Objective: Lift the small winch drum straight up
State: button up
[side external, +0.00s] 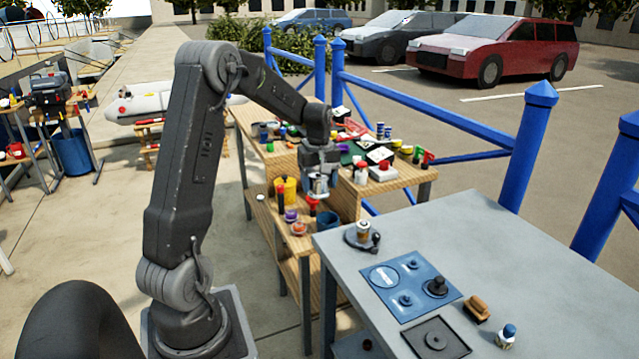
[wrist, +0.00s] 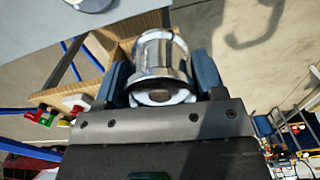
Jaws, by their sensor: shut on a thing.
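The small winch drum (wrist: 160,58) is a shiny chrome cylinder with a flared rim. In the wrist view it sits between the two blue fingers of my gripper (wrist: 162,74), which is shut on it. In the side view my gripper (side external: 320,168) points down over the wooden bench, with the silver drum (side external: 318,186) showing at its lower end. The drum appears held above the lower shelf. The fingers and palm hide part of it, and the exact gap below it cannot be told.
A wooden bench (side external: 415,176) crowded with small jars and tools is behind the gripper. A yellow cup (side external: 287,190) and a blue cup (side external: 328,221) are close by.

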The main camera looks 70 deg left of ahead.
jog(key=shift+r, duration=2.7)
